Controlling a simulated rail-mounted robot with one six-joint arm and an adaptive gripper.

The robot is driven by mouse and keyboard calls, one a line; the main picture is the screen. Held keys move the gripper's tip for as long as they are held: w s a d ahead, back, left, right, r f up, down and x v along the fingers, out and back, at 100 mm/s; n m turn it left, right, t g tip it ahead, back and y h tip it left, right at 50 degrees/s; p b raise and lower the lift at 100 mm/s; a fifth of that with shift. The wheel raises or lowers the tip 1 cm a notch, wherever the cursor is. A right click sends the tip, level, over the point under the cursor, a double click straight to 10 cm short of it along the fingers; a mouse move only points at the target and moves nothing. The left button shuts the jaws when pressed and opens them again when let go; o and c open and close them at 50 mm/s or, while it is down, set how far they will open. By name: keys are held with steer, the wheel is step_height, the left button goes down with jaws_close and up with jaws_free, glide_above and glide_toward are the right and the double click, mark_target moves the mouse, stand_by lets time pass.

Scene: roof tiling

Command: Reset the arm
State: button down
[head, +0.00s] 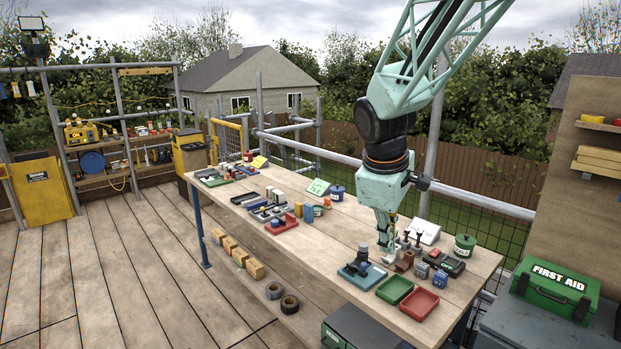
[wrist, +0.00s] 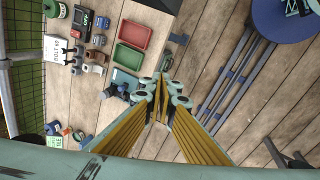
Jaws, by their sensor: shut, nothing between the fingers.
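My gripper (head: 388,252) hangs from the pale green arm over the right part of the wooden workbench (head: 335,232), pointing down. Its fingers are together with nothing between them. In the wrist view the closed fingertips (wrist: 160,84) lie beside a blue tray (wrist: 124,80) with a dark item on it. That blue tray also shows in the head view (head: 374,283), just left of and in front of the fingers. The exact height of the fingertips above the bench cannot be told.
A green tray (head: 394,289) and a red tray (head: 420,303) sit near the front edge. Small brown and grey pieces (head: 404,260), a dark OFF box (head: 444,263) and a green pot (head: 464,246) stand close right. A scaffold rail (head: 470,198) runs behind.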

steer(key=s+d+r+m, duration=0.25)
steer(key=s+r, duration=0.45)
steer(key=s, duration=0.5)
steer(key=s+r+m+t+y, duration=0.1)
steer(key=s+m, duration=0.7)
steer(key=s, duration=2)
steer(key=shift+s+r+y, duration=0.4)
steer(key=shift+r, duration=0.25)
steer(key=shift+m, duration=0.25)
